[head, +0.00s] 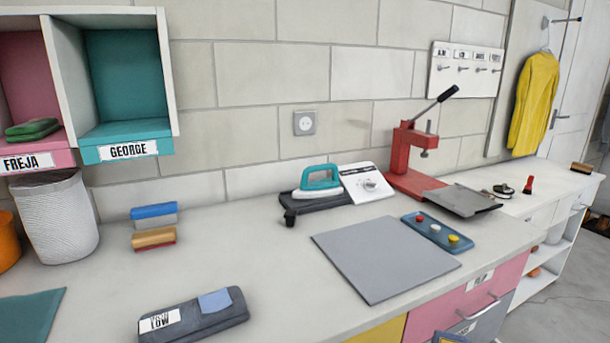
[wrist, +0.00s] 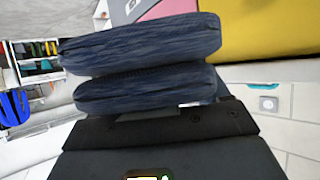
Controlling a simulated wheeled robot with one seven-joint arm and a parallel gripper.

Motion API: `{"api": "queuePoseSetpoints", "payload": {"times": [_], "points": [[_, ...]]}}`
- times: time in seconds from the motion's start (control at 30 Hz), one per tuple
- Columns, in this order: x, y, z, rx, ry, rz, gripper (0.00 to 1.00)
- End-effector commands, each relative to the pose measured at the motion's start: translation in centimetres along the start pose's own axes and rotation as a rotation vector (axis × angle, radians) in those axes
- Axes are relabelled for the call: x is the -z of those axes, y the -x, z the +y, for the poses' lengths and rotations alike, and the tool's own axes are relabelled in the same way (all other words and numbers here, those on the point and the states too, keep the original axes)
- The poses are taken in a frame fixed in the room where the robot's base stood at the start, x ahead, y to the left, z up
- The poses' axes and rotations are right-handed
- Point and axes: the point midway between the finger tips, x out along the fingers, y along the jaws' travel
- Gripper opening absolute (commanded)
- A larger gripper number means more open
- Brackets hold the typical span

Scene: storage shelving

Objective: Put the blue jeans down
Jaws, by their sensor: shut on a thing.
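The blue jeans (wrist: 150,45) are a dark blue folded bundle in the wrist view, with two thick rounded layers. They lie right against the black front of my gripper (wrist: 165,118), which is shut on them. The fingertips are hidden by the cloth. In the head view I see neither my gripper nor the held jeans.
The pale counter (head: 240,270) has clear room at its middle. On it are a dark labelled pouch (head: 193,315), brushes (head: 154,227), a grey mat (head: 385,253), an iron (head: 320,182) and a red press (head: 405,165). Cubbies (head: 127,147) hang at the left.

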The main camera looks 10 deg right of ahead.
Motion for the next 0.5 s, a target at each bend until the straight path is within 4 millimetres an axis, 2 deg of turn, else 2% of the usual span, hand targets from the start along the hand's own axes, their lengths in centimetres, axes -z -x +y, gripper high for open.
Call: {"api": "queuePoseSetpoints", "payload": {"times": [0.03,0.1,0.27,0.4,0.5], "points": [[-1.9,-0.4,-0.6,0.051,0.031,-0.006,0.29],[-4.1,-1.0,-1.6,0.13,0.074,-0.005,0.29],[-8.7,-2.3,-3.7,0.295,0.162,-0.002,0.29],[-11.1,-3.0,-5.0,0.391,0.213,0.003,0.29],[-12.1,-3.2,-5.5,0.427,0.233,0.002,0.29]]}}
